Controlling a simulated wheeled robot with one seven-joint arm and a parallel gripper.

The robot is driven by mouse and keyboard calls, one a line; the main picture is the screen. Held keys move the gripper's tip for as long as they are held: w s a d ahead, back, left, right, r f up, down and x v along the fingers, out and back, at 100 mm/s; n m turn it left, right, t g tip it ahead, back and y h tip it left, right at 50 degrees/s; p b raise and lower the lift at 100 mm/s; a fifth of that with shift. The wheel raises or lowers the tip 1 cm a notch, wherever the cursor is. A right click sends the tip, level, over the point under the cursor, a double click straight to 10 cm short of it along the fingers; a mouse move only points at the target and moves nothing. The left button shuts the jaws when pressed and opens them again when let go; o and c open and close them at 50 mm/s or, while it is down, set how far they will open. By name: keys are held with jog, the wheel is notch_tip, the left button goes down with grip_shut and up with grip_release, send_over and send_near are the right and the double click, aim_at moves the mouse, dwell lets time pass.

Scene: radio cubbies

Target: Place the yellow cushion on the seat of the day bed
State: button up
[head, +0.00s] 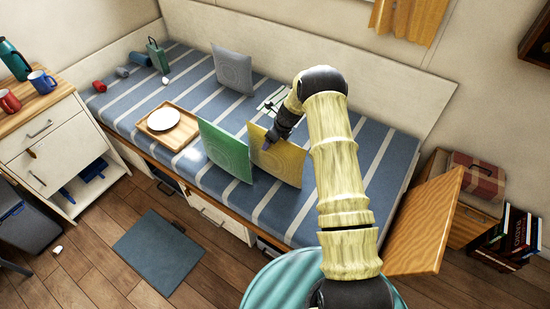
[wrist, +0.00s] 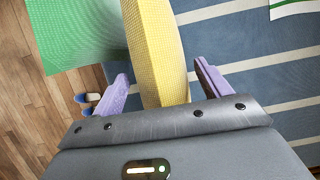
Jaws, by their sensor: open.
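The yellow cushion (head: 279,160) stands upright on the blue striped seat of the day bed (head: 308,205), just right of a green cushion (head: 224,150). My gripper (head: 268,144) is at the top edge of the yellow cushion. In the wrist view, the purple fingers of my gripper (wrist: 160,82) are apart, one on each side of the yellow cushion (wrist: 158,45), with visible gaps. The green cushion (wrist: 75,35) is left of the fingers. The cushion's lower edge is hidden in the wrist view.
A wooden tray with a white plate (head: 163,119) lies left of the green cushion. A grey cushion (head: 232,70) leans farther back.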

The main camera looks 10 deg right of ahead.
jog(key=shift+f, duration=0.1)
jog(key=shift+c, duration=0.2)
jog(key=c, duration=1.6)
notch_tip(320, 180, up, 11)
jog(key=shift+f, duration=0.2)
grip_shut()
